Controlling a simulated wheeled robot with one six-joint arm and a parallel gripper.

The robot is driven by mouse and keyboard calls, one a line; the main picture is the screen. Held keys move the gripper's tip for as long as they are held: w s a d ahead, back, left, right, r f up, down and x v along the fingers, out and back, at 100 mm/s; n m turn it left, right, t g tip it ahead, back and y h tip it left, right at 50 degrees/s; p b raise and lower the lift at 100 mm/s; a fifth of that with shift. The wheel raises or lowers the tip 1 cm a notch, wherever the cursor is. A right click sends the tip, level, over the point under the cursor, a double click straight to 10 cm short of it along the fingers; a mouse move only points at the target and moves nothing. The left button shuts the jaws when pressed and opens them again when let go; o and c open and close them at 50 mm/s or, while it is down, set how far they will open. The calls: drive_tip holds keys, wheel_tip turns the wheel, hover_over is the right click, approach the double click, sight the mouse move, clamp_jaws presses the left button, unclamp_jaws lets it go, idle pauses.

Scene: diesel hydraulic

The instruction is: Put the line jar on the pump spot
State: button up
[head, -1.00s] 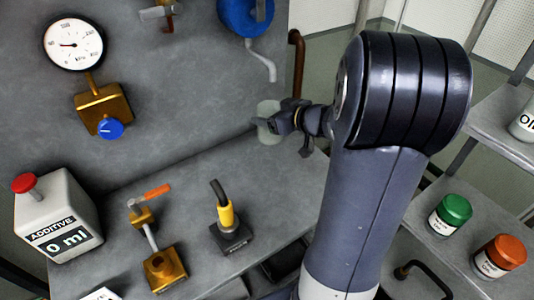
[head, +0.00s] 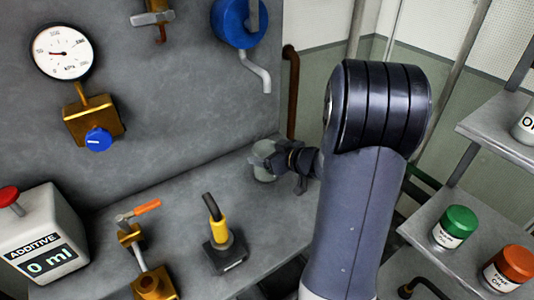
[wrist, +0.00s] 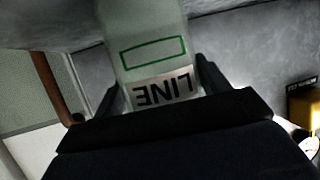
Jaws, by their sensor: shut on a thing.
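The line jar (wrist: 152,50) is a pale, see-through jar with a green outlined box and a "LINE" label, upside down in the wrist view. My gripper (wrist: 160,98) is shut on it, one finger on each side. In the head view the jar (head: 263,160) is at the far right end of the grey bench, under the blue pump's spout (head: 258,75). My gripper (head: 284,160) holds it from the right. I cannot tell whether the jar touches the bench. No pump spot marking shows; it may be hidden.
A brown pipe (head: 292,95) rises just behind the jar. On the bench are a yellow-handled tool on a dark base (head: 223,240), a brass lever valve (head: 150,275) and the additive box (head: 45,240). A shelf at right holds green-lidded (head: 454,228) and orange-lidded (head: 507,268) jars.

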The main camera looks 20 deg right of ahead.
drive_tip(key=o, duration=1.1)
drive_tip(key=shift+f, duration=0.1)
drive_tip(key=shift+s+d+r, duration=0.1)
drive_tip(key=shift+s+r, duration=0.1)
drive_tip(key=shift+r, duration=0.15)
drive_tip(key=p+v, duration=0.2)
drive_tip(key=v, duration=0.9)
drive_tip(key=shift+s+d+p, duration=0.1)
drive_tip(key=shift+s+p, duration=0.15)
drive_tip(key=shift+p, duration=0.05)
